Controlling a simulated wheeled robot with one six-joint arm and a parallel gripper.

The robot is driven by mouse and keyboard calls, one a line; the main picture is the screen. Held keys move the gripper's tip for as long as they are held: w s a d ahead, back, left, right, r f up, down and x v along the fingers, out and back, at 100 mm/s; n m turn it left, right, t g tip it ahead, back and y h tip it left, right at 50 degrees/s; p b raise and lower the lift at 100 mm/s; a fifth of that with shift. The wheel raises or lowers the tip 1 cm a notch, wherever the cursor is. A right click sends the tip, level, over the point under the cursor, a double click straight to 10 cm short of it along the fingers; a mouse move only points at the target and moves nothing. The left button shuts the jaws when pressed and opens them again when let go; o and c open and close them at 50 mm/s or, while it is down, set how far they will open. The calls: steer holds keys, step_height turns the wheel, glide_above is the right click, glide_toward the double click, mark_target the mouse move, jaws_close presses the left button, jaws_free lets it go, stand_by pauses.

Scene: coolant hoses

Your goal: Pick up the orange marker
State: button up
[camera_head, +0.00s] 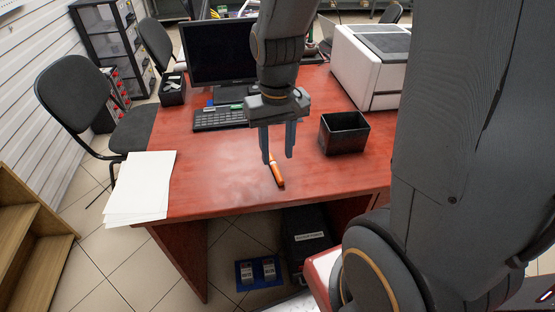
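The orange marker (278,176) lies on the red-brown desk (215,178) near its front edge, pointing roughly toward me. My gripper (278,159) hangs down over the far end of the marker, with its two fingers apart. The left finger covers or borders part of the marker's far end. I cannot tell whether the fingertips are beside the marker or still above it. The fingers are not closed on it.
A black open box (344,134) stands to the right of my gripper. Behind are a keyboard (219,118), a monitor (220,53) and a white printer (366,70). White papers (142,186) lie at the left desk corner. The desk between papers and marker is clear.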

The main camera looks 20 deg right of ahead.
steer(key=p, duration=0.2)
glide_toward(273, 162)
steer(key=shift+s+f, duration=0.15)
steer(key=shift+s, duration=0.15)
steer(key=shift+w+f+m, duration=0.15)
steer(key=shift+w+m, duration=0.1)
steer(key=shift+m, duration=0.05)
steer(key=shift+w+f+p, duration=0.1)
steer(key=shift+f+p, duration=0.75)
steer(key=shift+f, duration=3.05)
jaws_close()
